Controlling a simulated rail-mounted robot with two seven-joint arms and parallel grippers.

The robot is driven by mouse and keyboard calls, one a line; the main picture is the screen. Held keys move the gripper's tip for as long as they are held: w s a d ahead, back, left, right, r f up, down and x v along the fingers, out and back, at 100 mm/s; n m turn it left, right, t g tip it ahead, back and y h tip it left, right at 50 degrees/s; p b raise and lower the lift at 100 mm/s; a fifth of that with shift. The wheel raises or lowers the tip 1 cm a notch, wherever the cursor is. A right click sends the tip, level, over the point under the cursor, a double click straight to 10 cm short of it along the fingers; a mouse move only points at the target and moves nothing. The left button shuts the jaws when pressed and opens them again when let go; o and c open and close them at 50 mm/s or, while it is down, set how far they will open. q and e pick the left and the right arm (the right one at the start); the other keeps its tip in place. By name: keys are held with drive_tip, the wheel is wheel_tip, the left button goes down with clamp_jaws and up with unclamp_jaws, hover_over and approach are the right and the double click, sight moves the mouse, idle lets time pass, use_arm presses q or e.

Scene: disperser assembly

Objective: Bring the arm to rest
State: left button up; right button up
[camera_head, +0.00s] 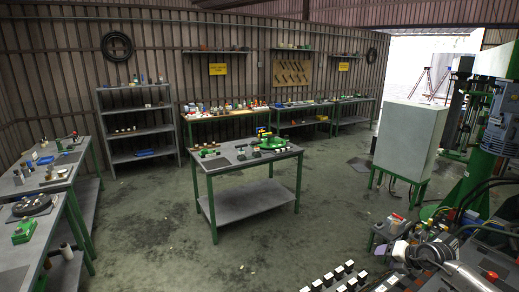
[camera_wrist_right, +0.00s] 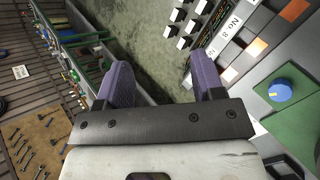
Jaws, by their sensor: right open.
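My right gripper (camera_wrist_right: 163,75) is open, with two purple fingers spread apart and nothing between them. In the head view my right arm reaches in at the bottom right corner, over a cluttered work area; its fingers are hard to make out there. My left gripper is not in the head view.
A steel table (camera_head: 228,161) with green legs stands mid-room, bearing small parts. Black blocks with white tops (camera_head: 341,270) stand near my right arm. A blue knob (camera_wrist_right: 280,90) shows on a green plate in the wrist view. Open floor (camera_head: 150,215) lies left of the table.

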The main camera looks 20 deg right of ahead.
drive_tip(key=a+r+m+t+h, duration=0.3)
drive_tip(key=a+r+m+t, duration=0.15)
drive_tip(key=r, duration=0.45)
drive_tip(key=a+r+m+t+h, duration=0.3)
drive_tip(key=r+m+t+h, duration=0.15)
drive_tip(key=r, duration=0.45)
drive_tip(key=a+r+m+t+h, duration=0.3)
drive_tip(key=a+r+m+t, duration=0.15)
drive_tip(key=r, duration=0.45)
drive_tip(key=s+a+f+m+g+y, duration=0.35)
drive_tip(key=s+a+f+g, duration=0.25)
drive_tip(key=s+a+f, duration=0.5)
drive_tip(key=s+a+f+m+g+y, duration=0.3)
drive_tip(key=s+a+f+m+g, duration=0.35)
drive_tip(key=f, duration=0.65)
drive_tip(key=s+a+f+m+g+y, duration=0.1)
drive_tip(key=s+a+f+g, duration=0.2)
drive_tip(key=s+f, duration=0.75)
drive_tip(key=s+a+f+g+y, duration=0.25)
drive_tip(key=s+f, duration=0.55)
drive_tip(key=s, duration=0.5)
wheel_tip(320, 180, up, 19)
drive_tip(key=p, duration=2)
drive_tip(key=shift+s+a+r+g+h, duration=0.2)
drive_tip(key=shift+s+a+g+h, duration=0.2)
drive_tip(key=shift+g+h, duration=0.05)
